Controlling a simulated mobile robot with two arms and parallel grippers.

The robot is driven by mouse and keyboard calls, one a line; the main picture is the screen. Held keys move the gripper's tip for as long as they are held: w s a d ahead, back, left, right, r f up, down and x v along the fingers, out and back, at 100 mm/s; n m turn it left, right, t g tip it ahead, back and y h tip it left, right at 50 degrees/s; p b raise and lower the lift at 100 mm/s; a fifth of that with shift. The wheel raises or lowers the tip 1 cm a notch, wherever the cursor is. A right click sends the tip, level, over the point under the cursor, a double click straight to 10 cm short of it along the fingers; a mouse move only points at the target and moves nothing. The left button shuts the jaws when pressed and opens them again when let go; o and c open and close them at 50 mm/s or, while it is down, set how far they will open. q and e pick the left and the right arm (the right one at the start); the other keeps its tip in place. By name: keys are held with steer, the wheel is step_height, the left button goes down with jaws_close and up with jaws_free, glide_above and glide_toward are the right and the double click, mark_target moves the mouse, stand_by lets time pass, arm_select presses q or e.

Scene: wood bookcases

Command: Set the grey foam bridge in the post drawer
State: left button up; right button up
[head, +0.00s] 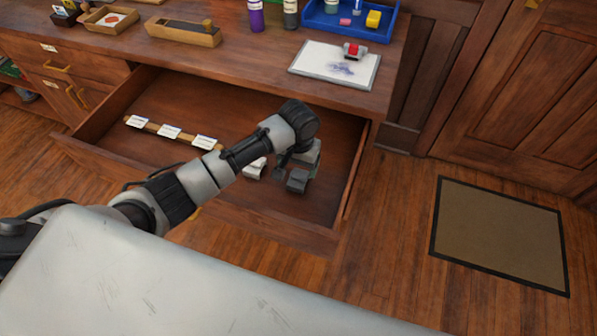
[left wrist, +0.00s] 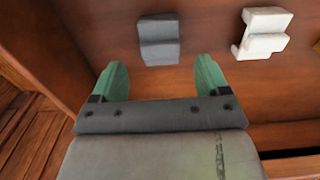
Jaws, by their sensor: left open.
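The grey foam bridge (head: 297,182) lies on the floor of the open drawer (head: 235,105), near its front right. It also shows in the left wrist view (left wrist: 158,40), on the wood floor just ahead of the gap between my fingertips. My left gripper (left wrist: 160,70) is open and empty, its two green fingers apart. In the head view my left gripper (head: 293,166) reaches down into the drawer, close to the bridge. My wrist hides part of the drawer. My right gripper is not in view.
A white bridge-shaped block (left wrist: 262,33) lies to the right of the grey one, also in the drawer (head: 255,168). A wood strip with white labels (head: 169,131) lies further left.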

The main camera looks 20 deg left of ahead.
mark_target(299, 175)
arm_select(q)
step_height(299, 175, up, 6)
steer(key=shift+r, duration=0.2)
steer(key=shift+r+p, duration=0.1)
steer(key=shift+p, duration=0.25)
